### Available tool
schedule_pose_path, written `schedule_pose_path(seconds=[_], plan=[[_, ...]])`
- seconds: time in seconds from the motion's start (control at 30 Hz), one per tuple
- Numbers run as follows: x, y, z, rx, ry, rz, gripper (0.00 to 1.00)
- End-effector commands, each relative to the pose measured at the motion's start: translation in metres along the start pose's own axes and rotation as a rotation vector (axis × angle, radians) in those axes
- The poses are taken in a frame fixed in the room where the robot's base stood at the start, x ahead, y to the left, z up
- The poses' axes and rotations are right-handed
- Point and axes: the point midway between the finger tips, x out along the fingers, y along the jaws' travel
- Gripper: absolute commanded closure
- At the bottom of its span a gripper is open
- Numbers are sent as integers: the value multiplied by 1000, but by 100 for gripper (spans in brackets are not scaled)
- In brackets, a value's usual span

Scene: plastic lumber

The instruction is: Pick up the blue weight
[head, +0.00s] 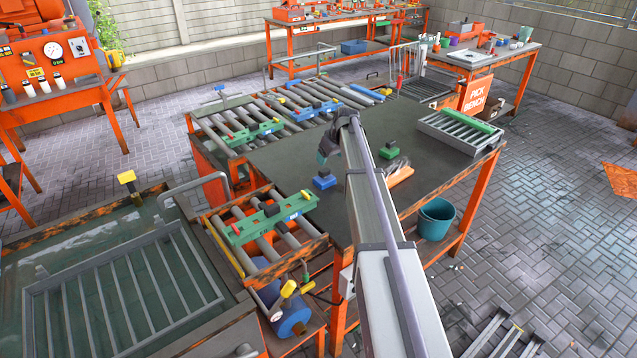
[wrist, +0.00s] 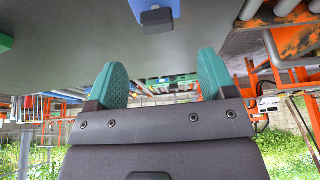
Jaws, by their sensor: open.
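The blue weight (head: 325,181) is a small blue block with a dark knob on top, on the dark tabletop near its left side. It also shows at the top of the wrist view (wrist: 153,12), beyond the fingertips. My gripper (head: 323,158) is just above and behind the weight in the head view, apart from it. Its two teal fingers (wrist: 164,75) are spread with nothing between them. A green weight (head: 389,149) with a dark knob stands to the right on the same table (head: 290,155).
An orange tool with a pale part (head: 399,172) lies behind my arm. A grey slatted tray (head: 460,132) sits at the table's right end. A roller rack with a green bar (head: 262,217) adjoins the left edge. A teal bucket (head: 436,218) stands below the right side.

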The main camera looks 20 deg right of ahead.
Motion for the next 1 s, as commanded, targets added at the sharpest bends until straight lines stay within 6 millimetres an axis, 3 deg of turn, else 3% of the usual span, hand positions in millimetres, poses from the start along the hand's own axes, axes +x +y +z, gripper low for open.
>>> schedule_pose_path(seconds=[0.03, 0.1, 0.37, 0.6, 0.87, 1.0], plan=[[21, 1, 4, 0, 0, 0, 23], [37, 1, 4, 0, 0, 0, 23], [49, 1, 2, 1, -1, 0, 23], [96, 3, 4, 1, -1, 0, 23], [95, 3, 1, 2, -1, 0, 23], [95, 3, 1, 2, -1, 0, 37]])
